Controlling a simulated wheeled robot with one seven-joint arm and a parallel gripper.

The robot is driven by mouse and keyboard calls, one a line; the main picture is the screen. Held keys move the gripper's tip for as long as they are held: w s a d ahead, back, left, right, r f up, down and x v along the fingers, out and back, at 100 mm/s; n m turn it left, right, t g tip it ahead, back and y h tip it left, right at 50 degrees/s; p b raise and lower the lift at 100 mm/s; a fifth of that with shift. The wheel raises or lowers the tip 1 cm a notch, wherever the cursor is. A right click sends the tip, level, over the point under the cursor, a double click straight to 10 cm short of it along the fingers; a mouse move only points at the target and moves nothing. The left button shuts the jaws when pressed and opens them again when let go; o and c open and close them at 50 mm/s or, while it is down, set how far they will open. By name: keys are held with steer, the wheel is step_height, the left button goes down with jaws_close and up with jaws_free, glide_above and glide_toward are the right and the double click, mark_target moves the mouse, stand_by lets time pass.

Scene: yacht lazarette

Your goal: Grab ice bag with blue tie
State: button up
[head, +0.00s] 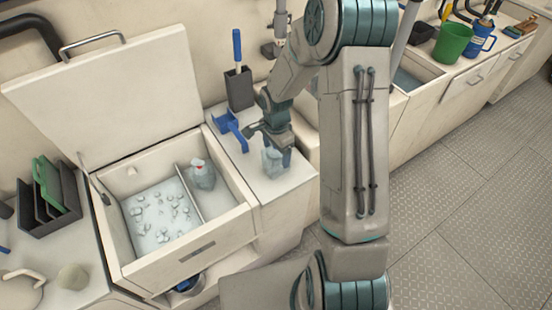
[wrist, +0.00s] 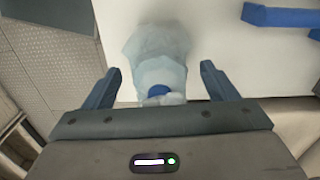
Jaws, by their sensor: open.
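The ice bag with the blue tie (wrist: 160,62) is translucent and pale, and its blue tie (wrist: 158,91) faces my gripper in the wrist view. In the head view the bag (head: 272,161) stands on the white counter beside the open ice chest. My gripper (wrist: 158,84) is open, with one finger on each side of the bag's tied neck and gaps visible at both sides. In the head view my gripper (head: 277,150) reaches down over the bag and partly hides it.
The open ice chest (head: 186,246) holds loose ice, with its lid (head: 105,95) raised. A blue scoop (head: 231,128) and a dark holder with a blue-handled tool (head: 239,88) are on the counter close behind my gripper. A green bucket (head: 453,42) stands far right.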

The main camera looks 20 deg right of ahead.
steer(key=c, duration=1.3)
steer(key=shift+r, duration=0.15)
